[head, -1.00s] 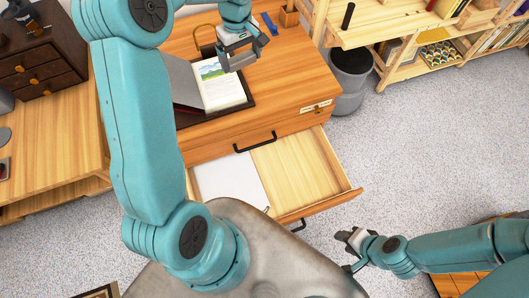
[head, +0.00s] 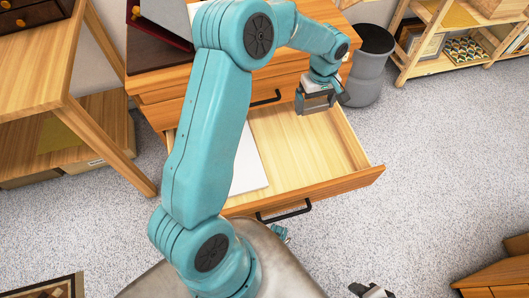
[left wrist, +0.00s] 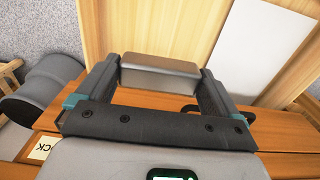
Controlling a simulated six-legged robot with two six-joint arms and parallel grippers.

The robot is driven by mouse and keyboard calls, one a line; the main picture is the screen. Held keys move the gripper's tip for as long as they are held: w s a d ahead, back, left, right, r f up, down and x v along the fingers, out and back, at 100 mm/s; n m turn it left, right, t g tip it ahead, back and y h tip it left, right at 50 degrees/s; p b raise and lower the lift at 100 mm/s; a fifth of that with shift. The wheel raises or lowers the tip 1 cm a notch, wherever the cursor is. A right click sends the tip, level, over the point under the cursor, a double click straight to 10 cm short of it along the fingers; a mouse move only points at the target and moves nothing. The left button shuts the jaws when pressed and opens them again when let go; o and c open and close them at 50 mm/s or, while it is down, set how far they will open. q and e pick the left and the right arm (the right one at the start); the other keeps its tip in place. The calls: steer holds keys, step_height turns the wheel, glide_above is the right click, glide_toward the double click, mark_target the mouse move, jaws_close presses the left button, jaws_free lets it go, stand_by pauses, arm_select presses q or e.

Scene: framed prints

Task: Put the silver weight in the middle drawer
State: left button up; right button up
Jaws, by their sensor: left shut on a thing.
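The silver weight (left wrist: 160,70) is a grey block with a paler top, held between the two fingers of my left gripper (head: 316,108) in the left wrist view. That gripper hangs over the right back part of an open drawer (head: 300,145), apart from its floor. The drawer, directly below a shut upper drawer, has pale wood inside and a white sheet or pad (head: 250,168) in its left part, partly hidden by my left arm. My right gripper (head: 372,290) is at the bottom edge of the head view, cut off, its jaws unclear.
The upper drawer's black handle (head: 265,97) is just behind the open drawer; the open drawer has its own handle (head: 285,211). A grey bin (head: 370,65) stands behind right. A wooden table (head: 40,75) is at left.

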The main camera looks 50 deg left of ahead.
mark_target(313, 111)
arm_select(q)
step_height(313, 111, down, 2)
steer(key=shift+f+b, duration=0.2)
steer(key=shift+b, duration=0.25)
steer(key=shift+f+b, duration=0.45)
steer(key=shift+f, duration=0.25)
step_height(313, 111, down, 15)
steer(key=b, duration=0.4)
steer(key=shift+f, duration=0.15)
steer(key=shift+f+b, duration=0.7)
steer(key=shift+f, duration=1.35)
steer(key=o, duration=0.9)
steer(key=shift+o, duration=0.2)
arm_select(e)
step_height(313, 111, down, 8)
steer(key=shift+w+f, duration=0.2)
steer(key=shift+f, duration=0.05)
arm_select(q)
steer(key=shift+r+p, duration=0.3)
steer(key=shift+r, duration=0.1)
step_height(313, 111, up, 11)
steer(key=p, duration=0.3)
steer(key=shift+r, duration=0.2)
arm_select(e)
step_height(313, 111, up, 4)
steer(key=shift+s+a+f, duration=0.1)
